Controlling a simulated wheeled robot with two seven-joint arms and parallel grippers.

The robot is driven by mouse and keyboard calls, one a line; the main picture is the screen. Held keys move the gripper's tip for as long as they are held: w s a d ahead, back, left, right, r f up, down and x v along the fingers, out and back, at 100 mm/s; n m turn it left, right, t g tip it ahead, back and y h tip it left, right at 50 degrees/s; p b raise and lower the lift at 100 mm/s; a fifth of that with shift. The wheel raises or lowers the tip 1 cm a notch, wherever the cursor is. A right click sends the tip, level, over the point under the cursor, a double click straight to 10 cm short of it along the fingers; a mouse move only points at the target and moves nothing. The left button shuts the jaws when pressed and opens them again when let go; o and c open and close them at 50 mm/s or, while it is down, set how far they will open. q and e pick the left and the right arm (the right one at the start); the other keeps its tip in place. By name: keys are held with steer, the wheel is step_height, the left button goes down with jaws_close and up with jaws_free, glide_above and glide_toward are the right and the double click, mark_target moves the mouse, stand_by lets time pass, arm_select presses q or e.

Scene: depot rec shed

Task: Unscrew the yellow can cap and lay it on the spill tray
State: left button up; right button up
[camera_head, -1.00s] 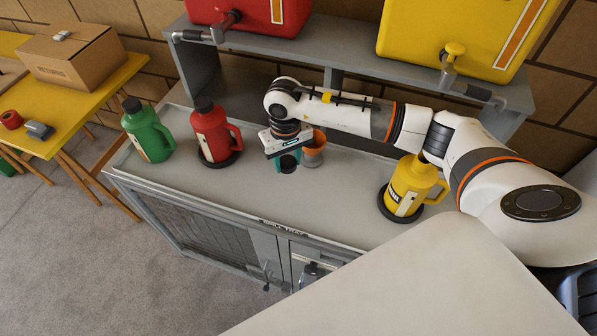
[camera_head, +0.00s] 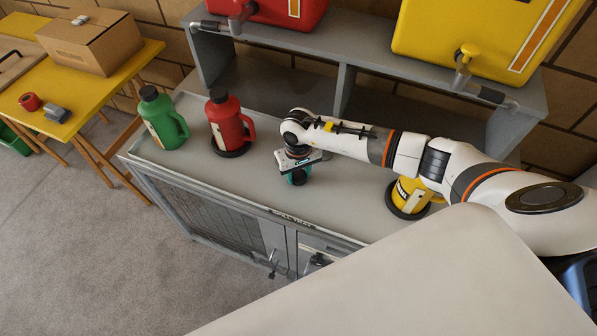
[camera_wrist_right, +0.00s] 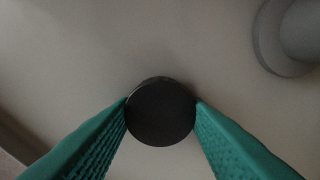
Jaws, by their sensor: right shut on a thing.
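My right gripper (camera_head: 297,178) is shut on a round black cap (camera_head: 299,178), which also shows between the teal fingers in the right wrist view (camera_wrist_right: 161,112). The cap is over the front middle of the grey spill tray (camera_head: 240,178); I cannot tell whether it touches the surface. The yellow can (camera_head: 410,193) stands on a black ring at the tray's right, and my right arm hides its top. My left gripper is not in view.
The green can (camera_head: 166,122) and red can (camera_head: 229,124) stand capped at the tray's left. A grey shelf (camera_head: 345,62) with red and yellow tap containers runs behind. A grey round base (camera_wrist_right: 285,40) is near the gripper. The tray's front left is clear.

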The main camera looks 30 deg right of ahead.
mark_target(299, 176)
steer(key=shift+f, duration=0.25)
steer(key=o, duration=1.1)
steer(key=shift+r, duration=0.1)
steer(key=shift+r, duration=0.25)
steer(key=shift+w+r, duration=0.1)
steer(key=shift+r, duration=0.2)
step_height(299, 176, up, 11)
steer(key=b, duration=0.2)
steer(key=shift+r+b, duration=0.15)
steer(key=shift+b, duration=0.15)
